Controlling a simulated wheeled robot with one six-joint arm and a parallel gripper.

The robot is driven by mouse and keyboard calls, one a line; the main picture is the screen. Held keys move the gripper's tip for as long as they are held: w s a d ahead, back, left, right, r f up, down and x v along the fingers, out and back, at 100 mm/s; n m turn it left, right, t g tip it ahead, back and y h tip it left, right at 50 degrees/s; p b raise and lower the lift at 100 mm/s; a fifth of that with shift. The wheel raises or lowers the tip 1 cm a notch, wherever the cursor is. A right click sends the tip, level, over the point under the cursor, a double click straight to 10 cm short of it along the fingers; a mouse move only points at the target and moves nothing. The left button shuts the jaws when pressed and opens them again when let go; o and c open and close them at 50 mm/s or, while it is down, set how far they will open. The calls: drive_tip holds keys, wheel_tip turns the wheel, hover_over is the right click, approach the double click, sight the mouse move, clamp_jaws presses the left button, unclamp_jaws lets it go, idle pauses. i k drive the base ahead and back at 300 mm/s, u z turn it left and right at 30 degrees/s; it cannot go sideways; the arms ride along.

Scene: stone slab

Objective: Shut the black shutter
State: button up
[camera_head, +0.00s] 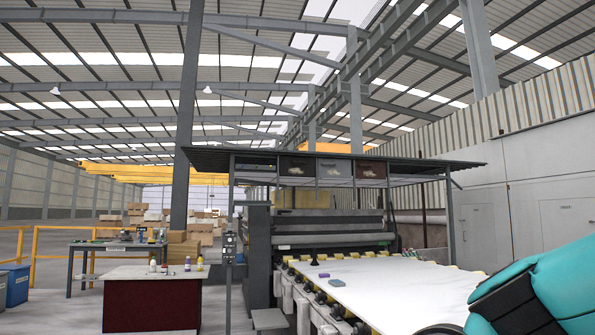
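Under the dark canopy (335,158) hangs a row of three panels or bays, each with a small pale shape in it. I cannot tell for certain which is the black shutter, or whether any is open or shut. A teal and black part of my arm fills the lower right corner, in front of the white slab (385,290). My gripper is not in view.
The slab lies on a roller bed before a dark machine (330,230). A purple block (324,275) and a sponge-like piece (338,283) rest on it. A dark red counter (150,305) with bottles and a workbench (118,247) stand left. A grey wall closes the right.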

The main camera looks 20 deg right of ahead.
sight(289, 166)
drive_tip(key=u, duration=0.25)
drive_tip(key=i, duration=2.75)
drive_tip(key=u, duration=0.15)
drive_tip(key=i, duration=2.15)
drive_tip(key=z, duration=0.5)
drive_tip(key=i, duration=2.05)
drive_tip(key=z, duration=1.25)
drive_tip(key=i, duration=1.9)
drive_tip(key=z, duration=0.6)
